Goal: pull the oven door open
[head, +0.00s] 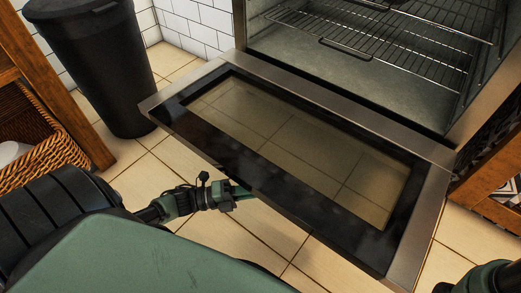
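The oven door (412,235) is hinged down from the oven (345,110) and lies wide open, nearly flat, with its glass window facing up. The oven cavity is open to view, with wire racks inside. My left gripper (238,191) is low at the door's left front edge. Its tips are partly hidden at or under that edge, so I cannot tell whether they touch the door or are closed. Part of my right arm shows at the bottom right corner; its gripper fingers are not visible.
A dark bin (97,65) stands left of the oven. A wicker basket (50,150) sits in wooden shelving (50,85) at the far left. More wooden shelving (487,170) is at the right. Tiled floor (265,225) is clear in front of the door.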

